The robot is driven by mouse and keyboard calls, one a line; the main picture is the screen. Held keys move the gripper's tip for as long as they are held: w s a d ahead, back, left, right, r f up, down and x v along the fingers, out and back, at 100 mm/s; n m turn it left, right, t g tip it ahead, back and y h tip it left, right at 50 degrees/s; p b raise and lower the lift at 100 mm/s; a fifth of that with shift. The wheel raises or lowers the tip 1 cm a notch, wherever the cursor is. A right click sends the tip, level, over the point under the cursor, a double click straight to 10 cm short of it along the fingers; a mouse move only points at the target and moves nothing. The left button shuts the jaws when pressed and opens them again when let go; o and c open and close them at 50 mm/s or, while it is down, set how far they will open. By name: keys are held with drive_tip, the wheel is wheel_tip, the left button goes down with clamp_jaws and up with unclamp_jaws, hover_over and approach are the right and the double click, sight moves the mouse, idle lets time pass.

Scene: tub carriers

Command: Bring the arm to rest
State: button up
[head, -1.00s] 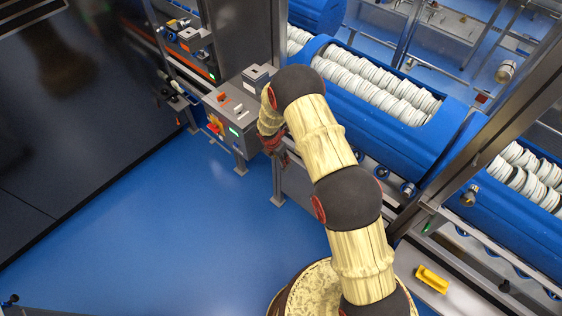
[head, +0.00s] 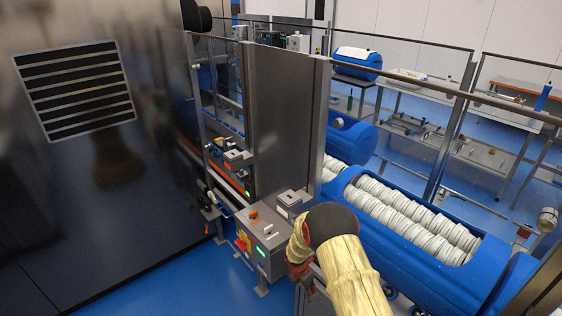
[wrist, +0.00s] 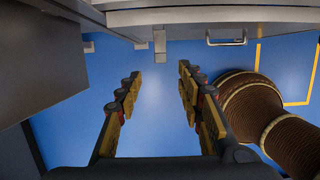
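My arm, in pale yellow sleeves with dark joints, reaches up from the bottom of the head view. My gripper (head: 302,272) hangs at its end, beside the grey control box, partly hidden by the arm. In the wrist view my gripper (wrist: 157,85) points down at the blue floor (wrist: 160,62). Its two fingers are well apart with nothing between them.
A grey control box (head: 268,238) with a green light and an orange button stands just left of my gripper. Blue tub carriers (head: 408,258) filled with white rings lie to the right. A dark shiny wall (head: 85,150) fills the left. Open blue floor (head: 165,285) lies between.

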drive_tip(key=s+d+r+m+g, duration=0.2)
drive_tip(key=s+r+m+g, duration=0.1)
drive_tip(key=s+m, duration=0.75)
drive_tip(key=s+d+r+m+t+y+b, duration=0.1)
drive_tip(key=s+r+m+t+b, duration=0.2)
drive_tip(key=s+r, duration=1)
drive_tip(key=s+d+r+m+t+y+b, duration=0.1)
drive_tip(key=s+r+m+t+b, duration=0.3)
drive_tip(key=s+r+m+b, duration=0.6)
drive_tip(key=s+r+m, duration=0.1)
drive_tip(key=s+r, duration=0.3)
drive_tip(key=r, duration=0.7)
drive_tip(key=shift+s+d+r+m+b, duration=0.15)
drive_tip(key=shift+s+r+m+b, duration=0.1)
drive_tip(key=shift+r+m+b, duration=0.1)
